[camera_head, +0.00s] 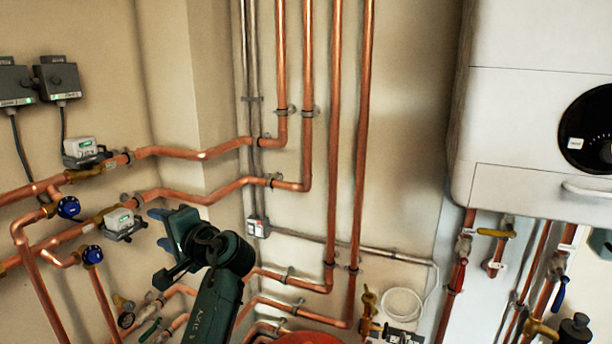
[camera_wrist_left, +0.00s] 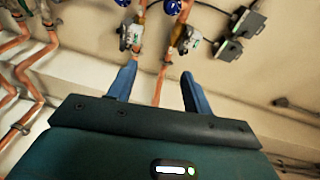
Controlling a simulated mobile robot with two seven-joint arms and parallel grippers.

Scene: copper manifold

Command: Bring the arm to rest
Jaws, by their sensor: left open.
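My left arm reaches up from the bottom of the head view, dark green. My left gripper (camera_head: 160,229) is at its upper end, with blue fingers pointing left toward the copper pipes and the lower grey meter (camera_head: 118,222). In the left wrist view the two blue fingers of the left gripper (camera_wrist_left: 158,85) stand wide apart with nothing held between them. A copper pipe (camera_wrist_left: 161,80) shows in the gap, behind the fingers. I cannot tell how far the fingertips are from the pipe. My right gripper is not in view.
Horizontal copper pipes with an upper meter (camera_head: 86,151) and blue-handled valves (camera_head: 69,207) line the left wall. Vertical copper pipes (camera_head: 335,130) run up the middle. A white boiler (camera_head: 545,110) hangs at the right. A red round object (camera_head: 308,338) shows at the bottom.

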